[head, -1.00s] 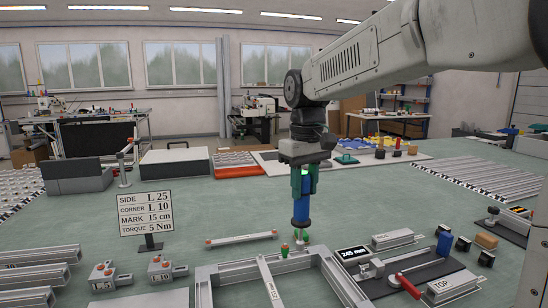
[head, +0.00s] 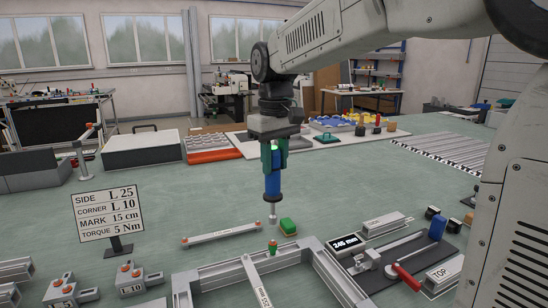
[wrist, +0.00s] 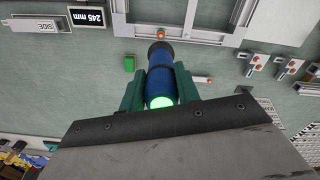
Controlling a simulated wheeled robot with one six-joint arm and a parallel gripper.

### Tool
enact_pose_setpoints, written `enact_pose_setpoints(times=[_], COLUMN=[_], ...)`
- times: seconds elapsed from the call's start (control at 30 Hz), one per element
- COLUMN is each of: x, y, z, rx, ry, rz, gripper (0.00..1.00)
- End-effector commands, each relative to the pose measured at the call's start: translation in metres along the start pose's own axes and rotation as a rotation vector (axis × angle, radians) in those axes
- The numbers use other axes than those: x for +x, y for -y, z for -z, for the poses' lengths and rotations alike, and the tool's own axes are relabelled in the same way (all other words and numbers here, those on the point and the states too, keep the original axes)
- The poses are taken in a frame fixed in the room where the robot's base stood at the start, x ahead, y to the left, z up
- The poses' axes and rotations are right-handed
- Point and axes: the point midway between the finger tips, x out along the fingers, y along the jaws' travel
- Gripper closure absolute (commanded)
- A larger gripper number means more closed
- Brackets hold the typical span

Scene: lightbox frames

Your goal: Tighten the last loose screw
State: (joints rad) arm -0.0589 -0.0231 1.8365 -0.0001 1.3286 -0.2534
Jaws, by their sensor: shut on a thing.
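My gripper (head: 273,168) is shut on a blue driver (head: 272,184) with a glowing green light at its top. The driver hangs upright, its pale tip (head: 272,217) in the air above the table. An aluminium profile frame (head: 215,275) lies at the bottom of the head view. A small green-and-orange screw-like piece (head: 272,246) stands at its far rail, below the driver tip in the picture; contact is not visible. In the wrist view, the driver (wrist: 158,62) sits between green fingers, with an orange spot (wrist: 161,33) on the rail beyond it. Whether any screw is loose cannot be told.
A green block (head: 287,226) lies right of the driver tip. A sign (head: 110,213) reads TORQUE 5 Nm. A bar with orange ends (head: 220,234) lies behind the frame. A measuring fixture with a 245 mm display (head: 347,242) and red lever (head: 406,278) stands at right.

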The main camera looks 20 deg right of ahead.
Motion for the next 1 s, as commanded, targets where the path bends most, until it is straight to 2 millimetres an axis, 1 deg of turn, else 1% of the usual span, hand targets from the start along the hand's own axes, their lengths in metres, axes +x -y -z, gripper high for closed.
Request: enact_pose_setpoints(times=[0.3,0.5,0.7,1.0], x=[0.026,0.039,0.043,0.043], y=[0.001,0.001,0.001,0.001], z=[0.0,0.0,0.001,0.001], rx=[-0.002,-0.002,-0.002,-0.002], ry=[0.001,0.0,-0.001,-0.001], rz=[0.0,0.0,0.0,0.0], gripper=[1.0,1.0,1.0,1.0])
